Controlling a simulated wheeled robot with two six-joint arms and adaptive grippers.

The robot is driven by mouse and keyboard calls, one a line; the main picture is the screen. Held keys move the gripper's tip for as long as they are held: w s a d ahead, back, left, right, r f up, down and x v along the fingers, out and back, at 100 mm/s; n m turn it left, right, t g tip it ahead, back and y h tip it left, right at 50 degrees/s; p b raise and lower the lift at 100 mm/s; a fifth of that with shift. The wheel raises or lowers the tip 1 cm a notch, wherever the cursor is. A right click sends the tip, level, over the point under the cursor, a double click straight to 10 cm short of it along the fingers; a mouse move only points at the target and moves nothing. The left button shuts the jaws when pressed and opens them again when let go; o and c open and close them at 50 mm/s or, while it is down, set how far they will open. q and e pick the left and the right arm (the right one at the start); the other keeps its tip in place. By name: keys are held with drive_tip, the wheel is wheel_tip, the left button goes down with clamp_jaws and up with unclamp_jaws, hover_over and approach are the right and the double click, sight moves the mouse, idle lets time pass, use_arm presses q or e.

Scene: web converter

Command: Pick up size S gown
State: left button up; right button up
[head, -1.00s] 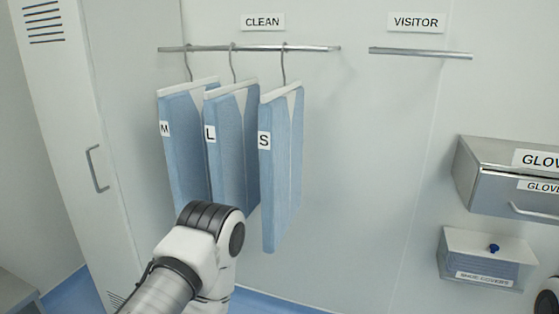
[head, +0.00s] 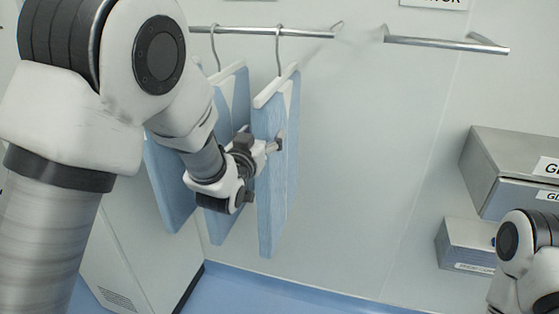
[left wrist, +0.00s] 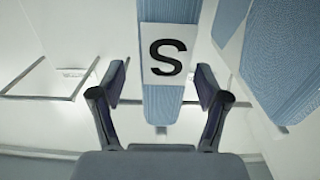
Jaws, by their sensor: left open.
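The size S gown (head: 280,205) is a flat light-blue gown hanging from a hook on the clean rail (head: 262,32), the rightmost on it. In the left wrist view its edge (left wrist: 162,103) shows a white label with a black S (left wrist: 168,57). My left gripper (head: 266,165) is at the gown's front edge in the head view. In the left wrist view, the open fingers (left wrist: 161,76) stand on either side of the gown's edge, with gaps visible. My right gripper is outside the frames; only part of my right arm shows at lower right.
Another blue gown (head: 236,90) hangs close to the left, with a further one behind my arm. The empty visitor rail (head: 440,43) is to the right. A metal glove box (head: 490,160) and a shoe-cover box (head: 460,240) are on the right wall.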

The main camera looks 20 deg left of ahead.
use_arm(q)
drive_tip(key=w, duration=0.1)
drive_tip(key=w+p, duration=0.1)
drive_tip(key=w, duration=0.1)
drive_tip(key=w+p, duration=0.1)
drive_tip(key=shift+w+a+f, duration=0.1)
drive_tip(key=shift+w+f, duration=0.25)
drive_tip(key=shift+w, duration=0.05)
clamp_jaws()
drive_tip(key=shift+r, duration=0.2)
